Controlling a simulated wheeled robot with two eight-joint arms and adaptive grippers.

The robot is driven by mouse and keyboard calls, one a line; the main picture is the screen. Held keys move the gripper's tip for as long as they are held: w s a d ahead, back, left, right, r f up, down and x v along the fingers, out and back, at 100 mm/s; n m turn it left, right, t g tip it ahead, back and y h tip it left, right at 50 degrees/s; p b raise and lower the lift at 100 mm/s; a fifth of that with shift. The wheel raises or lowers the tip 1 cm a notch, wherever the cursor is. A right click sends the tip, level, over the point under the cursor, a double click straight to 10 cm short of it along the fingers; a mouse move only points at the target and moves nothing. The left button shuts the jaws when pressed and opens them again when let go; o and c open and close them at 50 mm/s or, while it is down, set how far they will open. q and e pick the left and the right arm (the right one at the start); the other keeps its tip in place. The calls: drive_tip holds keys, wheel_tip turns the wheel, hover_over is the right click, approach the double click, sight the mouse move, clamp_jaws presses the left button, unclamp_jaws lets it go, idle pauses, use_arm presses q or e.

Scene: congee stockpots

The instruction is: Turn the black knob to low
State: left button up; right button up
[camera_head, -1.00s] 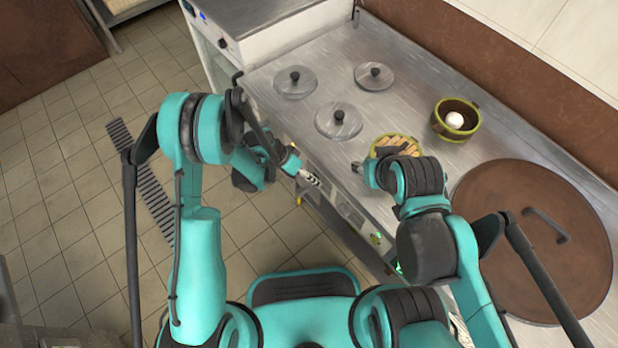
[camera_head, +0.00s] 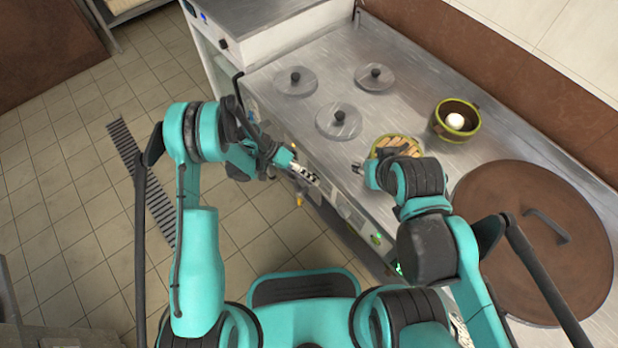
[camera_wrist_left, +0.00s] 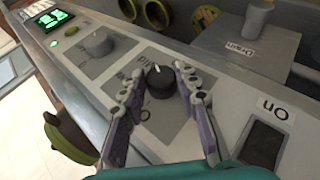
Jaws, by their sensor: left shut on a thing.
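The black knob (camera_wrist_left: 162,82) sits on a grey plate on the metal front panel in the left wrist view. My left gripper (camera_wrist_left: 157,84) has its two fingers on either side of the knob and is shut on it. In the head view my left gripper (camera_head: 309,175) is at the stove's front panel, and the knob cannot be made out there. My right gripper (camera_head: 362,169) is above the counter's front edge near a basket; its fingers are too small to judge.
A grey knob (camera_wrist_left: 97,42) and a green-lit display (camera_wrist_left: 58,24) are on the same panel. A dark switch (camera_wrist_left: 259,143) labelled "ON" is to the right.

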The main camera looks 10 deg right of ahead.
use_arm(q)
drive_tip(key=shift+w+f+n+g+h, duration=0.2)
drive_tip(key=shift+n+g+h, duration=0.1)
drive_tip(key=shift+g+h, duration=0.5)
drive_tip(key=o, duration=1.2)
drive_tip(key=shift+c, duration=0.2)
wheel_tip(320, 180, up, 10)
